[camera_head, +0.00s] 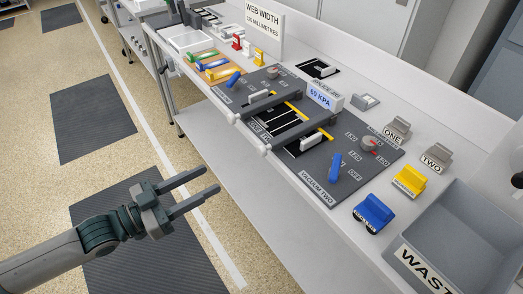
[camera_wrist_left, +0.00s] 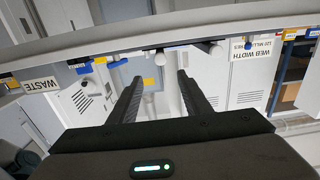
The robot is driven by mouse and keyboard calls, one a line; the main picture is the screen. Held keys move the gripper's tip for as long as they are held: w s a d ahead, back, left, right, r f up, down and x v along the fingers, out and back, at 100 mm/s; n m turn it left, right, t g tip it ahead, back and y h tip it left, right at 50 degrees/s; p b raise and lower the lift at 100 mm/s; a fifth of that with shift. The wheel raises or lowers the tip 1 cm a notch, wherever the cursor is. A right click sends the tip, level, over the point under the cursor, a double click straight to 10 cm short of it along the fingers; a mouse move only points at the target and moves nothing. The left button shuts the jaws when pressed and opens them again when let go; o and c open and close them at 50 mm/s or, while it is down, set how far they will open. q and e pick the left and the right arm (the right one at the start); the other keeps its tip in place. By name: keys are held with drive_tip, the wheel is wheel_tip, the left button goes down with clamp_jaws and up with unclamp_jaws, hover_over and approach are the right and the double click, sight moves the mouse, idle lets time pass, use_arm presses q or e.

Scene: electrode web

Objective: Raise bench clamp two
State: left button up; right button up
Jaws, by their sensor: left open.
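Two dark clamp bars lie across the panel on the bench. The nearer bar (camera_head: 305,130), on the side of the VACUUM TWO label, appears to be clamp two. The other bar (camera_head: 268,103) lies beyond it. Each bar has a pale round end at the bench's front edge. Both bars look lowered. My left gripper (camera_head: 211,181) is open and empty, in front of the bench and apart from it. In the left wrist view its fingers (camera_wrist_left: 158,92) are spread, with the bench edge and bar ends beyond them. My right gripper is not seen.
A blue lever (camera_head: 335,167) and a dial (camera_head: 369,144) sit on the panel. Blue (camera_head: 372,213) and yellow (camera_head: 409,180) blocks stand at right, beside the grey WASTE bin (camera_head: 465,215). A WEB WIDTH sign (camera_head: 264,30) stands at the back. The floor before the bench is clear.

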sight(259, 152)
use_arm(q)
drive_tip(key=shift+d, duration=0.1)
drive_tip(key=p+x, duration=0.3)
drive_tip(key=x, duration=1.4)
drive_tip(key=shift+w+f, duration=0.1)
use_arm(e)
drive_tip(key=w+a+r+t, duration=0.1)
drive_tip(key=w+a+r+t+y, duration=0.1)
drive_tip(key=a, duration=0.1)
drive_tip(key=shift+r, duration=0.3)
use_arm(q)
clamp_jaws()
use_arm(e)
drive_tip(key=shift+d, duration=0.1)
